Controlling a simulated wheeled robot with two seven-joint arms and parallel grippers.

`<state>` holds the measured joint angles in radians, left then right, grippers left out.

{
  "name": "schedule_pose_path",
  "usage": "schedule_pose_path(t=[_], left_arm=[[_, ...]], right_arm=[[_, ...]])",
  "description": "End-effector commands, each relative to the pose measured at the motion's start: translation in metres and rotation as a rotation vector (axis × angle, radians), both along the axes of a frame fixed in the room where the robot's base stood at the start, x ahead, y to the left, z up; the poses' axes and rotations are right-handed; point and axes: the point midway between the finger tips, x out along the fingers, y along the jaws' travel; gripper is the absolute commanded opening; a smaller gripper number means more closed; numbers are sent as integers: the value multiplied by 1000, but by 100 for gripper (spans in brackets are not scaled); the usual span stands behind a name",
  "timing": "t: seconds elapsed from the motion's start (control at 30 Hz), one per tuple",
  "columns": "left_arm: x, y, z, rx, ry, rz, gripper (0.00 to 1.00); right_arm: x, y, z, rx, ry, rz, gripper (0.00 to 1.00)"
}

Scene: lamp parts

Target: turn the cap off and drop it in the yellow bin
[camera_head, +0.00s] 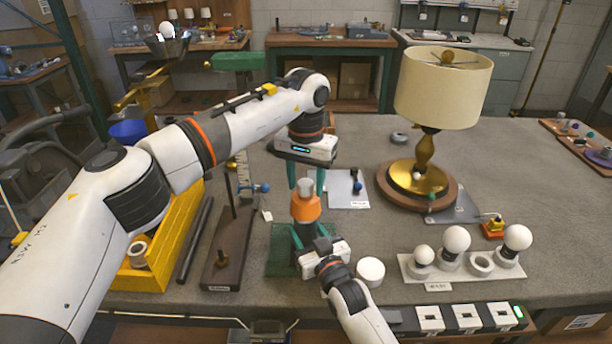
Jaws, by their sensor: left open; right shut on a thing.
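An orange socket-like part (306,209) stands upright near the middle of the table with a pale cap (306,187) on top. My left gripper (306,184) points down from above, open, with its green fingers on either side of the cap; I see no clear contact. My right gripper (307,230) comes in from the front and is shut on the orange part, low down; its hand hides part of the base there. The yellow bin (182,232) is at the left, partly behind my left arm, with a pale ring-shaped piece inside.
A dark stand with an upright rod (224,262) and a dark bar (195,240) lie between the bin and the orange part. A lamp (427,150) stands at the back right. A white tray of bulbs (462,267) and a white disc (371,270) are at right.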

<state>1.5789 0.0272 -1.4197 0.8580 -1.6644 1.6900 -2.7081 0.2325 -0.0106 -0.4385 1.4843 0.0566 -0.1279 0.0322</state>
Motion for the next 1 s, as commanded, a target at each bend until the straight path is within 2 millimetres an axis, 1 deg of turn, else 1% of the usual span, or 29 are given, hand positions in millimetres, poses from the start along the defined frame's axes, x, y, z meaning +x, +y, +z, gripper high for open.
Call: schedule_pose_path(t=[0.03, 0.3, 0.47, 0.57, 0.67, 1.0], left_arm=[[0, 0, 0, 0, 0, 0, 47], [0, 0, 0, 0, 0, 0, 3], [0, 0, 0, 0, 0, 4, 3], [0, 0, 0, 0, 0, 63, 3], [0, 0, 0, 0, 1, 217, 3], [-1, 0, 0, 0, 0, 967, 3]], right_arm=[[-1, 1, -2, 0, 5, 2, 0], [-1, 1, -2, 0, 5, 2, 0], [-1, 1, -2, 0, 5, 2, 0], [-1, 1, -2, 0, 5, 2, 0], [-1, 1, -2, 0, 5, 2, 0], [-1, 1, -2, -1, 6, 2, 0]])
